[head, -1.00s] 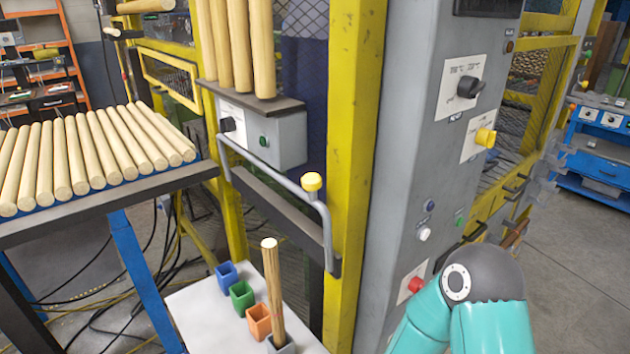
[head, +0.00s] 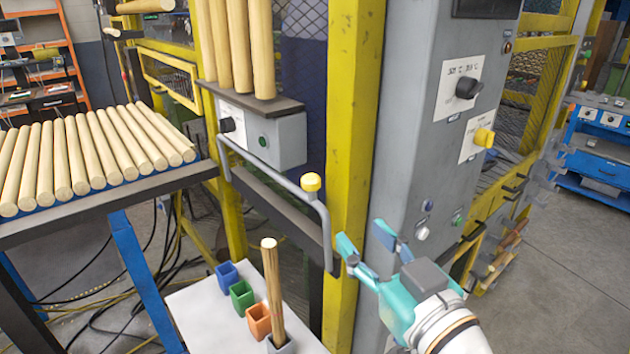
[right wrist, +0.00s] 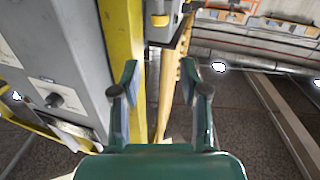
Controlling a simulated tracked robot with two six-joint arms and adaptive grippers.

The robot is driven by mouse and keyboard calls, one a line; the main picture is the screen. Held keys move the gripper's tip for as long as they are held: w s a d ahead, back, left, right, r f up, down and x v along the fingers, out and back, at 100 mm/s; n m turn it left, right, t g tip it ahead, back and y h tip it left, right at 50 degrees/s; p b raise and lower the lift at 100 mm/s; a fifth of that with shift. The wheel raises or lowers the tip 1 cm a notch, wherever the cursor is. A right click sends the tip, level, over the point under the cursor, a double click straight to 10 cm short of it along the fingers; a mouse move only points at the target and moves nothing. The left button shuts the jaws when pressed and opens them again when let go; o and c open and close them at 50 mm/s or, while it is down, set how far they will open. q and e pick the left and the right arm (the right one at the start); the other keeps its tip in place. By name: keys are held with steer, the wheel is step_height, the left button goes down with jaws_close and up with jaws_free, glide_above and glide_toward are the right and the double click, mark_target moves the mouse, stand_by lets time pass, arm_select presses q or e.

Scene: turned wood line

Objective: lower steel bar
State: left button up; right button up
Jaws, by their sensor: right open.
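I cannot clearly make out the bar there. My left gripper is out of view.
A grey cabinet (head: 420,130) with knobs and buttons stands right of the yellow post (head: 352,120). Below the bar, a white table (head: 200,310) holds coloured cups, with a wooden rod upright in the grey one. A rack of rods (head: 90,212) is at left.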

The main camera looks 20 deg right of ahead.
mark_target(315, 183)
steer(key=w, duration=0.5)
steer(key=w+a+p, duration=0.1)
steer(key=w, duration=1)
steer(key=shift+w+a, duration=0.25)
steer(key=shift+w, duration=0.05)
jaws_close()
